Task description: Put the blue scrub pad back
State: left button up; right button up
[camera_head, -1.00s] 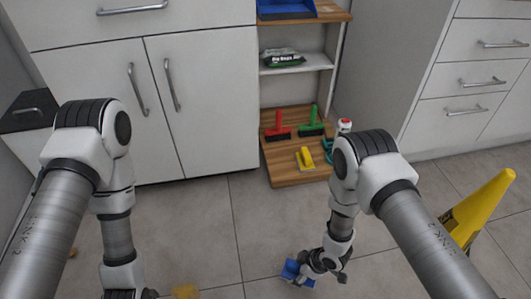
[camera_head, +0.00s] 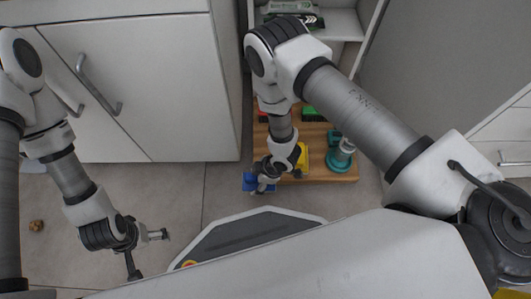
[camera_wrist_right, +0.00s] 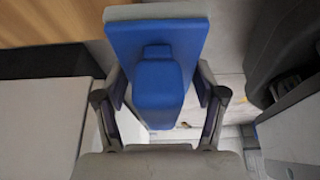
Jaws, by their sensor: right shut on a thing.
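The blue scrub pad (camera_head: 250,182) is in my right gripper (camera_head: 260,183), at the front left edge of the wooden bottom shelf (camera_head: 345,173). The right wrist view shows the pad (camera_wrist_right: 160,42) with its blue handle held between the two fingers (camera_wrist_right: 158,103) and a pale grey layer along its far edge. From the head view I cannot tell whether the pad is above the shelf or in front of it. My left gripper (camera_head: 148,250) hangs empty over the floor at left, fingers apart.
On the wooden shelf stand a yellow brush (camera_head: 303,157), a teal and white bottle (camera_head: 341,155), and partly hidden red (camera_head: 262,116) and green (camera_head: 312,114) tools. White cabinet doors (camera_head: 150,80) are at left. A small brown object (camera_head: 37,226) lies on the floor.

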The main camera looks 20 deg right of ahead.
jog(key=w+d+b, duration=0.1)
jog(key=w+d, duration=0.1)
jog(key=w+d+f+b, duration=0.1)
jog(key=w, duration=0.2)
jog(key=w+d+b, duration=0.1)
jog(key=w+d, duration=0.1)
jog(key=w, duration=0.1)
jog(key=shift+w+d+f+b, duration=0.15)
jog(key=shift+w+d+b, duration=0.05)
jog(key=shift+d+b, duration=0.15)
notch_tip(320, 180, down, 4)
jog(key=b, duration=0.3)
jog(key=shift+w, duration=0.1)
jog(key=shift+r, duration=0.4)
jog(key=shift+c, duration=0.6)
jog(key=shift+f, duration=0.3)
jog(key=o, duration=1.4)
jog(key=shift+r, duration=0.1)
jog(key=shift+o, duration=0.2)
